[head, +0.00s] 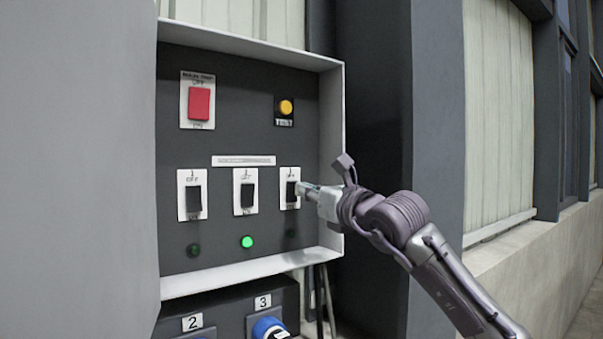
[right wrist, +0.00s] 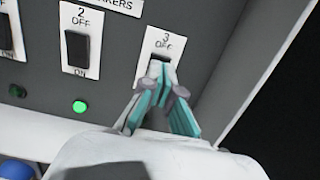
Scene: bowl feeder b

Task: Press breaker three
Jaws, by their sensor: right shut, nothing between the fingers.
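Breaker three (head: 290,190) is the rightmost black rocker in the lower row of the panel. In the right wrist view, its white plate (right wrist: 162,43) reads "3 OFF" above the black rocker. My right gripper (head: 304,188) is shut and empty, with its fingertips at the rocker. In the right wrist view, the fingers (right wrist: 160,76) cover the lower part of the rocker and plate. I cannot tell whether they touch it. The lamp (head: 291,233) below breaker three looks dark. My left gripper is not in view.
Breaker two (head: 246,191) has a lit green lamp (head: 247,242) below it. Breaker one (head: 193,195) has a dark lamp (head: 194,250). A red main switch (head: 199,103) and a yellow button (head: 286,107) sit above. The box's right wall (head: 331,150) stands close to my gripper.

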